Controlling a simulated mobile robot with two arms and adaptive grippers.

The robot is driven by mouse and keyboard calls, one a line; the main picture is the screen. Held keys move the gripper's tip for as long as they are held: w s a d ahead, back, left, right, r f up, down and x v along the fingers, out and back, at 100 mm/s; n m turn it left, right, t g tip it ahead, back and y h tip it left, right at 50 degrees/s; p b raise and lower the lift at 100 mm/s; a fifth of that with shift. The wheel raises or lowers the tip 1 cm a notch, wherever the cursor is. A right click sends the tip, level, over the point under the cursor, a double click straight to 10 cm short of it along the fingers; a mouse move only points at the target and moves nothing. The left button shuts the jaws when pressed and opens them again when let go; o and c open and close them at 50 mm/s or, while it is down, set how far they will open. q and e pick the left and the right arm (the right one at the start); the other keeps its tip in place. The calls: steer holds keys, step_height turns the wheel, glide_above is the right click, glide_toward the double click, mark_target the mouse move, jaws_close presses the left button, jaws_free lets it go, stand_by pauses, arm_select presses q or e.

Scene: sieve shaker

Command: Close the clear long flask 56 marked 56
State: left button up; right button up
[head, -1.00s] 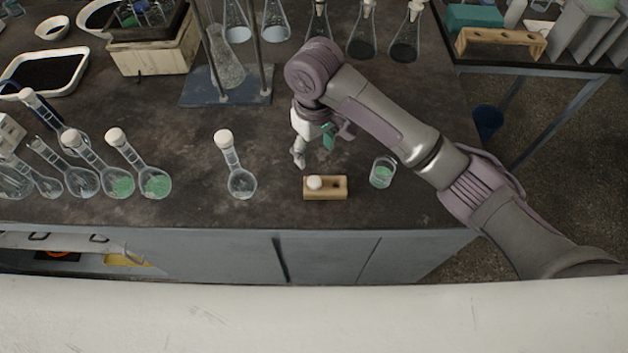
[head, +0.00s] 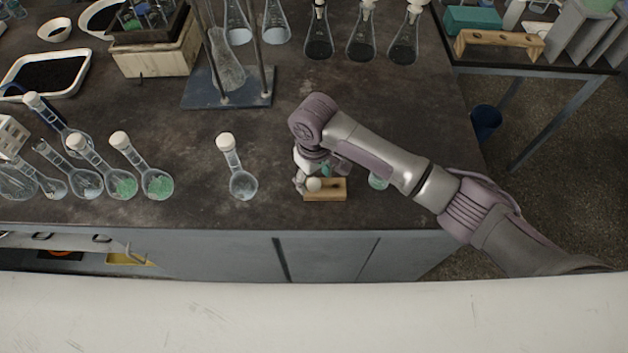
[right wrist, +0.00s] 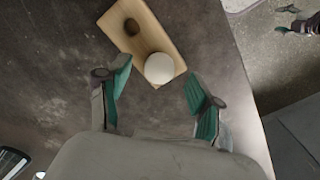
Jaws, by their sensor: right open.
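A white round stopper (head: 314,184) sits in a small wooden block (head: 335,190) near the bench's front edge. In the right wrist view the stopper (right wrist: 159,68) is in one hole of the block (right wrist: 160,38); the other hole is empty. My right gripper (head: 307,182) is open, and its teal-padded fingers (right wrist: 158,73) are on either side of the stopper, apart from it. Several long-necked flasks stand at the left; two clear ones, (head: 86,184) and (head: 52,188), show no white stopper. I cannot read any marking, so I cannot tell which flask is 56. My left gripper is not in view.
A white-stoppered clear flask (head: 241,182) stands alone left of the block. A blue-based stand (head: 200,98) is behind.

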mark_target(315, 187)
steer(key=shift+f, duration=0.75)
steer(key=shift+c, duration=0.2)
steer(key=c, duration=0.9)
steer(key=shift+o, duration=0.2)
steer(key=shift+r, duration=0.15)
steer(key=shift+r, duration=0.3)
steer(key=r, duration=0.2)
steer(key=s+r+b, duration=0.1)
steer(key=shift+r, duration=0.35)
steer(key=s+d+r, duration=0.1)
steer(key=s+r, duration=0.5)
steer(key=s, duration=0.4)
steer(key=shift+s+d+r+p, duration=0.25)
steer(key=shift+s+p, duration=0.05)
